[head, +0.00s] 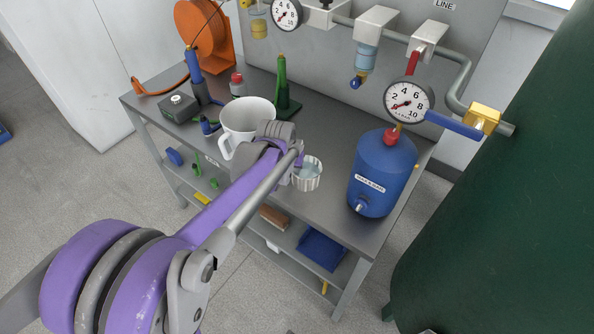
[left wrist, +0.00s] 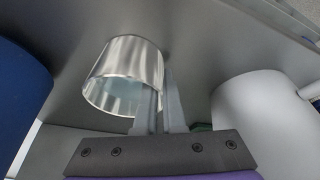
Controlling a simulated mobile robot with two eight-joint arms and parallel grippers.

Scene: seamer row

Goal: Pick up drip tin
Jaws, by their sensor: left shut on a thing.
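The drip tin (head: 308,181) is a small, shiny, ribbed metal cup at the front of the grey bench, right of the white jug. In the left wrist view the tin (left wrist: 123,62) shows its open mouth and pale inside. My left gripper (head: 294,172) is shut on the tin's wall. In the left wrist view one finger of the gripper (left wrist: 162,100) lies at the inside of the rim and the other outside it. Whether the tin's base touches the bench is hard to tell. My right gripper is in neither view.
A white jug (head: 247,117) stands close on the left of the tin, and a blue tank (head: 381,178) with a gauge (head: 408,102) stands to the right. A green stand (head: 285,94) is behind. Pipes run above the bench (head: 329,218). A dark green body (head: 500,190) fills the right side.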

